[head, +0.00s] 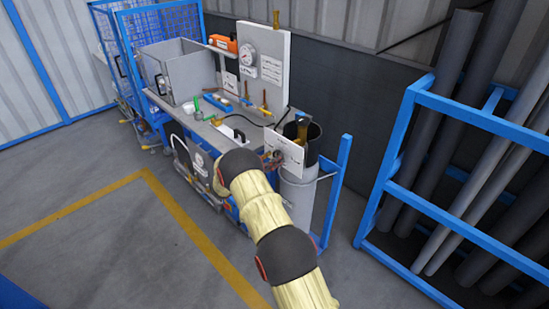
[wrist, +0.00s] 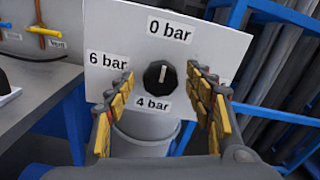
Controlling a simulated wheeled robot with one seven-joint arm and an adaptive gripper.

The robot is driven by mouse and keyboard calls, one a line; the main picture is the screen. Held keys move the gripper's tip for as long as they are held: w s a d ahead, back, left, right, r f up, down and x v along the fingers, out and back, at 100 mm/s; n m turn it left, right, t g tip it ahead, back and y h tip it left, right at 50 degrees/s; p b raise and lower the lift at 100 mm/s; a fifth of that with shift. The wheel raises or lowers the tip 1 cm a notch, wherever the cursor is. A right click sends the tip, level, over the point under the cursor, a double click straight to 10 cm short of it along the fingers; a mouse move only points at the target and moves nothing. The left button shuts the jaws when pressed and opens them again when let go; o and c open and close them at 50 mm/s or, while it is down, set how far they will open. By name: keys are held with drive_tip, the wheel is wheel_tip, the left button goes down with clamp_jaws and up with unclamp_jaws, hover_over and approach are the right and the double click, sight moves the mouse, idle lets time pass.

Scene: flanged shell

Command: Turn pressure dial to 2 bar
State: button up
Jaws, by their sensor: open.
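The pressure dial (wrist: 157,78) is a round black knob with a white pointer line, on a white panel (wrist: 215,35). The line stands nearly upright, towards the "0 bar" label (wrist: 169,30). "6 bar" (wrist: 107,60) is on the left and "4 bar" (wrist: 152,104) below. The panel's right side is partly behind a finger, and no label can be read there. My gripper (wrist: 161,72) is open, with yellow-padded fingers on either side of the dial and visible gaps to it. In the head view the panel (head: 285,153) shows beside my arm, which hides the dial.
A grey cylinder (wrist: 146,132) stands below the panel. A workbench (head: 215,118) with tools and a gauge board (head: 262,62) is to the left. A blue rack (head: 400,160) of grey pipes stands to the right. The floor in front (head: 110,260) is clear.

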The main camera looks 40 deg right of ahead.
drive_tip(key=shift+d, duration=0.6)
drive_tip(key=c, duration=0.3)
drive_tip(key=c, duration=0.8)
drive_tip(key=shift+c, duration=0.3)
